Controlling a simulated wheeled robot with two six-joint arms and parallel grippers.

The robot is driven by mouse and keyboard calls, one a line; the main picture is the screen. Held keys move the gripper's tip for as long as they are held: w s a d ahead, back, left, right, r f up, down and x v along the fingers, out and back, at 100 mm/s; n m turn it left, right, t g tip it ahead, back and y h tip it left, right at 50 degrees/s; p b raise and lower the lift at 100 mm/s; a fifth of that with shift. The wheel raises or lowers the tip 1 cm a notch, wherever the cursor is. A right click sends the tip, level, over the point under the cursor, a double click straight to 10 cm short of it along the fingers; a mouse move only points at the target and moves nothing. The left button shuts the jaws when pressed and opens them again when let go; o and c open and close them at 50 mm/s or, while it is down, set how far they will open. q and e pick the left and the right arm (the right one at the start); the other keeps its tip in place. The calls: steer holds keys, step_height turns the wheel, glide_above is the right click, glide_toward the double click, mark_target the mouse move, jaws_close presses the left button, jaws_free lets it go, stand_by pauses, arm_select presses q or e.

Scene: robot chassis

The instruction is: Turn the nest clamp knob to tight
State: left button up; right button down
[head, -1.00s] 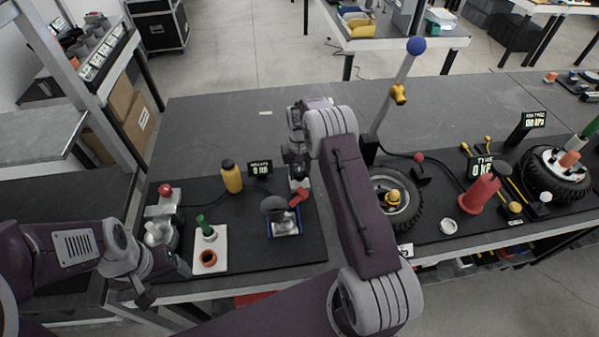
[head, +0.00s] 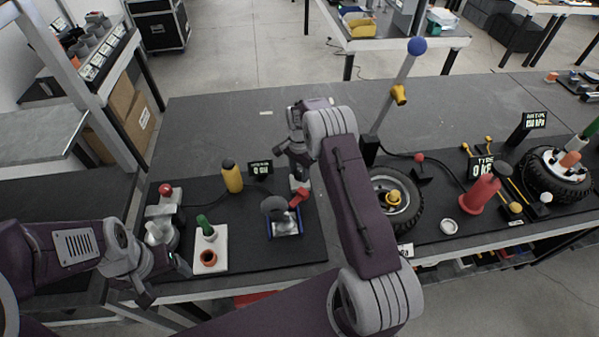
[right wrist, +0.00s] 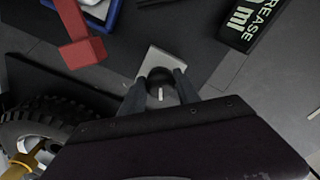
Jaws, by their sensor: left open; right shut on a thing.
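The nest clamp knob (right wrist: 160,76) is a dark round knob with a white mark, on a light metal plate (right wrist: 150,62) in the right wrist view. My right gripper (right wrist: 160,92) is shut on it, one finger at each side. In the head view my right gripper (head: 300,177) is behind the blue-edged nest (head: 284,230), and I cannot make out the knob there. The white mark points toward my gripper's base. A red handle (right wrist: 82,48) is beside the knob. My left gripper (head: 168,282) is open and empty near the bench's front left edge.
A grease display (head: 260,169) and yellow bottle (head: 232,178) stand behind and left of the nest. A white tray (head: 222,262) with green and orange parts lies to its left.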

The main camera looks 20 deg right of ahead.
mark_target(299, 172)
steer(key=m, duration=0.6)
steer(key=shift+w, duration=0.1)
steer(key=m, duration=0.5)
steer(key=shift+m, duration=0.4)
stand_by(0.3)
steer(key=c, duration=0.9)
jaws_free()
step_height(299, 172, up, 9)
steer(key=shift+r+b, duration=0.1)
steer(key=shift+b, duration=0.35)
